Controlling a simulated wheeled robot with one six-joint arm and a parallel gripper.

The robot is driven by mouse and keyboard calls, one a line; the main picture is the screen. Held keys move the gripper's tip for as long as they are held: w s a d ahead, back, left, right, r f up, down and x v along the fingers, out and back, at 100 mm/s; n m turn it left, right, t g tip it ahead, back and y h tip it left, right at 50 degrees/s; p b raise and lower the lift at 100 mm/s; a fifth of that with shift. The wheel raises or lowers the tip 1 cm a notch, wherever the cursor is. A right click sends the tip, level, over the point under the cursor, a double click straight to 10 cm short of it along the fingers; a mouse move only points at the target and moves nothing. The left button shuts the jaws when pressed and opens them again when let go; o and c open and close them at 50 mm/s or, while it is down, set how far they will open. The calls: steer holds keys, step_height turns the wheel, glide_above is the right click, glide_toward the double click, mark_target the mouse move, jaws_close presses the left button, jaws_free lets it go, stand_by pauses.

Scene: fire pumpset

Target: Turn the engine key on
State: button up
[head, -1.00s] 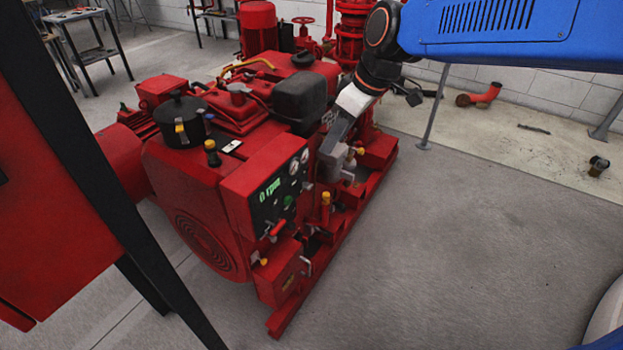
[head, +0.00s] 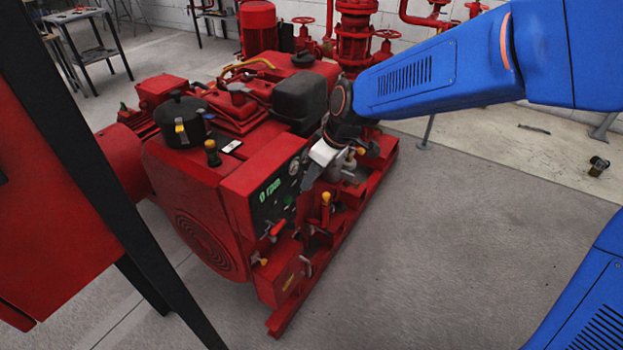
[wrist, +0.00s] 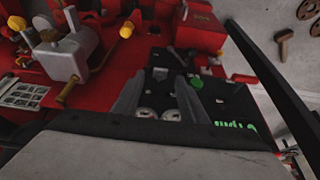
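The black control panel (head: 272,197) is on the front of the red engine, with green rpm digits and a gauge in the head view. In the wrist view the panel (wrist: 228,98) appears inverted, with a green button (wrist: 197,83) and two round gauges. I cannot clearly make out the engine key. My gripper (head: 306,176) is close to the right edge of the panel, partly covering it. In the wrist view its grey fingers (wrist: 161,80) are spread apart and point over the panel, with nothing seen between them but panel and gauges.
The engine block (head: 195,175) stands on a red base rail. A red lever (head: 277,227) and yellow-capped fittings (head: 326,197) are below and right of the panel. A red cabinet (head: 50,200) with a black frame fills the left. Open floor lies to the right.

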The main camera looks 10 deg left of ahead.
steer(key=shift+x, duration=0.95)
jaws_close()
steer(key=shift+w+f+g, duration=0.1)
steer(key=shift+g, duration=0.2)
steer(key=shift+w+d+f+m+g+y, duration=0.15)
steer(key=shift+w+m+g+y, duration=0.3)
steer(key=shift+g, duration=0.75)
steer(key=shift+w+d+f+m+g+y, duration=0.2)
steer(key=shift+g+y, duration=0.4)
steer(key=shift+g, duration=0.6)
steer(key=shift+w+d+f+m+g+y, duration=0.1)
steer(key=shift+w+m+g+y, duration=0.35)
steer(key=shift+g, duration=0.75)
steer(key=shift+s, duration=0.1)
